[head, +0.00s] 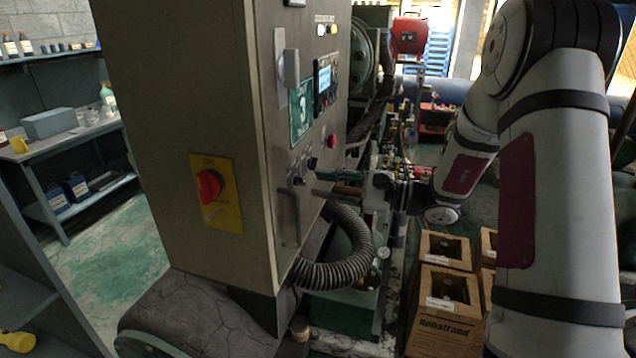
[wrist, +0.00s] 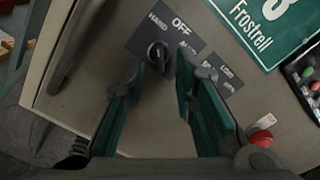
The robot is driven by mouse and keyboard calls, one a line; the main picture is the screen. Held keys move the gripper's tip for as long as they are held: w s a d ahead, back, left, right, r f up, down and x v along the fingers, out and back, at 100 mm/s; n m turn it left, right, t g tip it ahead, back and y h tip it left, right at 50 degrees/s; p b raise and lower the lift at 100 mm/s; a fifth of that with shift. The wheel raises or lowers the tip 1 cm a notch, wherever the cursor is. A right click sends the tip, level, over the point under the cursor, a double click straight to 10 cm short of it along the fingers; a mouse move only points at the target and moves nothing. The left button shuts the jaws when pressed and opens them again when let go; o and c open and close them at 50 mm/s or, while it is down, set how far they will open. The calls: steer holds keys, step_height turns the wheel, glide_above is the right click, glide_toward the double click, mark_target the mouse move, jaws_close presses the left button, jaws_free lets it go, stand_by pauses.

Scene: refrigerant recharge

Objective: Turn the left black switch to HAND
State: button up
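The left black switch (wrist: 158,56) is a round knob on a dark plate marked HAND, OFF and a partly covered third word. I cannot tell for sure which mark its handle points to. It also shows small on the panel in the head view (head: 297,180). My gripper (wrist: 156,80) is open and empty, with a green-padded finger on each side of the switch's lower part; contact is not clear. In the head view my gripper (head: 318,192) reaches the panel from the right. A second black switch (wrist: 206,72) is partly hidden behind the right finger.
A red button (wrist: 261,138) sits right of the switches. The green sign (wrist: 270,25) and a keypad (wrist: 308,80) are on the same panel. A metal door handle (head: 288,216) and a ribbed black hose (head: 345,258) are close below. A red rotary switch (head: 209,187) is on the cabinet's other face.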

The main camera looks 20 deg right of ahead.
steer(key=p+v, duration=0.1)
steer(key=v, duration=0.5)
stand_by(0.6)
steer(key=s+a+r+n+g+h, duration=0.4)
steer(key=s+a+n+g, duration=0.5)
steer(key=s+a, duration=0.5)
steer(key=s+d+r+n+t+h, duration=0.2)
steer(key=s+d+n+h, duration=0.1)
steer(key=s+n+h, duration=0.1)
steer(key=s+d+r+n+t+h+b, duration=0.1)
steer(key=s+d+r+n+t+h, duration=0.1)
steer(key=s+h, duration=0.4)
steer(key=shift+s+d+n+h, duration=0.3)
steer(key=shift+s+d+n, duration=0.25)
steer(key=shift+s+n, duration=0.6)
